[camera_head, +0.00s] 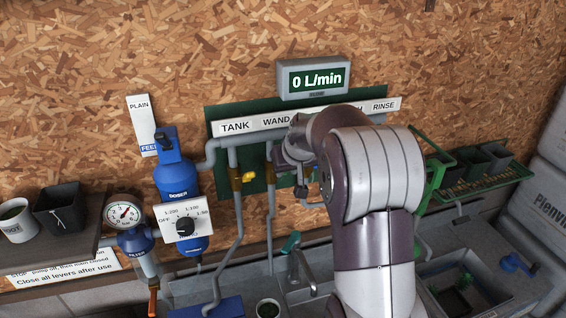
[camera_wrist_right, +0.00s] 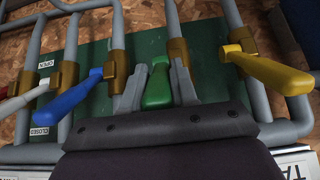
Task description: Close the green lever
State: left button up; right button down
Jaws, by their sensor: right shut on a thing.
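The green lever (camera_wrist_right: 158,85) shows in the right wrist view, between the fingers of my right gripper (camera_wrist_right: 157,92). The gripper is shut on it, one finger on each side. The lever's pivot lies at a brass valve (camera_wrist_right: 178,50) on a grey pipe. In the head view the green lever is hidden behind my right arm. A flow display (camera_head: 316,80) above the pipes reads 0 L/min. My left gripper is not in view.
In the right wrist view, a yellow lever (camera_wrist_right: 268,70) is to the right and a blue lever (camera_wrist_right: 70,100) to the left, both near the gripper. A blue doser (camera_head: 177,180) stands left in the head view.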

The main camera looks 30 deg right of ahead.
jog(key=shift+r, duration=0.15)
jog(key=c, duration=1)
grip_release()
jog(key=shift+w, duration=0.1)
jog(key=shift+o, duration=0.2)
jog(key=shift+w, duration=0.1)
jog(key=b+v, duration=0.3)
jog(key=v, duration=0.2)
jog(key=shift+s, duration=0.3)
jog(key=d+b+v, duration=0.1)
jog(key=b+v, duration=0.1)
jog(key=v, duration=0.5)
jog(key=shift+w+a+r, duration=0.15)
jog(key=shift+a, duration=0.35)
